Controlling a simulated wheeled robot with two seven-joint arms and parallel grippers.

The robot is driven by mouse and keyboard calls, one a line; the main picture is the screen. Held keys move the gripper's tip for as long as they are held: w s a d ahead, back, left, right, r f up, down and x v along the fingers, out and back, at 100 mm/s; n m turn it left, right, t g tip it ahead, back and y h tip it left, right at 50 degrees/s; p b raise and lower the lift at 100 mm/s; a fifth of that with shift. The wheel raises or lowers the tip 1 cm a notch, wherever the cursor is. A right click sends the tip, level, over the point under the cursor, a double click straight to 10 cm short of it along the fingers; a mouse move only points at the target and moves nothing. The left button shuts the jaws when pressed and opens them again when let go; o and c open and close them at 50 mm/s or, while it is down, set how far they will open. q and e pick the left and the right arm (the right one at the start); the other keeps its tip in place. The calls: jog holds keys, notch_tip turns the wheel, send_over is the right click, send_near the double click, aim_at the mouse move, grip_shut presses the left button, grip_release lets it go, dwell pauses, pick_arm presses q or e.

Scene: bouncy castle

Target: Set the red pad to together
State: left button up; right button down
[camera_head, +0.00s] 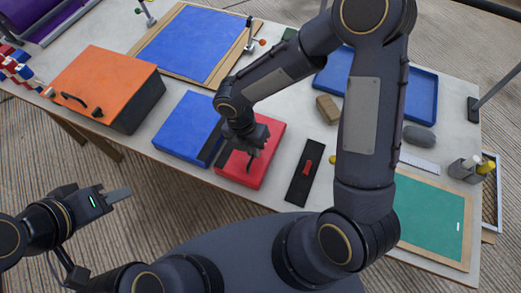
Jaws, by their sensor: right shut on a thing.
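The red pad (270,138) lies flat at the table's front edge, just right of a thick blue pad (183,122). A dark strip (212,143) shows between the two pads. My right gripper (252,155) reaches down onto the red pad and is shut on it; the fingers hide the exact grip point. My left gripper (122,194) is in front of the table, over the floor and away from the pads. Its fingers look like one grey block, so I cannot tell whether it is open.
An orange-topped box (105,75) with a black handle stands left. A black plate with a red handle (306,168) lies right of the red pad. A wooden block (327,108), a blue tray (424,95) and a green board (428,215) are farther right. My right arm hides part of the table.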

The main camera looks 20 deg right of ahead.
jog(key=shift+w+a, duration=0.8)
jog(key=shift+a, duration=0.2)
jog(key=c, duration=1.5)
grip_release()
jog(key=shift+w+a, duration=0.1)
jog(key=shift+a, duration=0.05)
notch_tip(320, 180, up, 8)
jog(key=a, duration=0.1)
jog(key=shift+w+f, duration=0.15)
jog(key=shift+w, duration=0.3)
